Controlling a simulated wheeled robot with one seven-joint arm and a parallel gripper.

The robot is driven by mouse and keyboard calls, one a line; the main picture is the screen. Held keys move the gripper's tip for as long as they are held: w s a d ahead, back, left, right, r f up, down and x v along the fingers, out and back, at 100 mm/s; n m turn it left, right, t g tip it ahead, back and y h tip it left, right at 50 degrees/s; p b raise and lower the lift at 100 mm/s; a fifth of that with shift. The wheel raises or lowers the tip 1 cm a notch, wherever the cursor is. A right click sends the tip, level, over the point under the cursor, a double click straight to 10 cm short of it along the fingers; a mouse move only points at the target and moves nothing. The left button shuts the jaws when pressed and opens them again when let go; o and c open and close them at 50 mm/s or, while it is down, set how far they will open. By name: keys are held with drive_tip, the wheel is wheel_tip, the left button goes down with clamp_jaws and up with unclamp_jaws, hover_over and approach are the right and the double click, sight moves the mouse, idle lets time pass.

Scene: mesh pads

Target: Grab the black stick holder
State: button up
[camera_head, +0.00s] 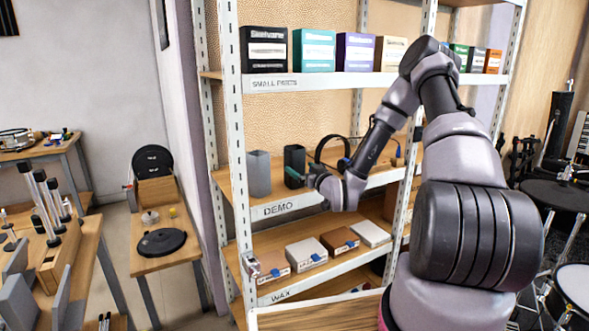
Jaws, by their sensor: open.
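The black stick holder (295,157) is an upright, open-topped dark box on the shelf labelled DEMO. A similar grey holder (259,174) stands just to its left. My gripper (299,177) is at the front of the black holder, low on its side, with the fingers pointing left toward it. The gripper is open. It hides part of the holder's lower front, and I cannot tell whether a finger touches it.
Black headphones (333,150) stand behind my wrist on the same shelf. The white shelf upright (236,150) is to the left. Boxes line the shelf above (314,50), and several small boxes (306,253) sit on the shelf below.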

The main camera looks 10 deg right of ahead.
drive_tip(key=shift+x, duration=3)
drive_tip(key=shift+r, duration=0.1)
drive_tip(key=c, duration=1.5)
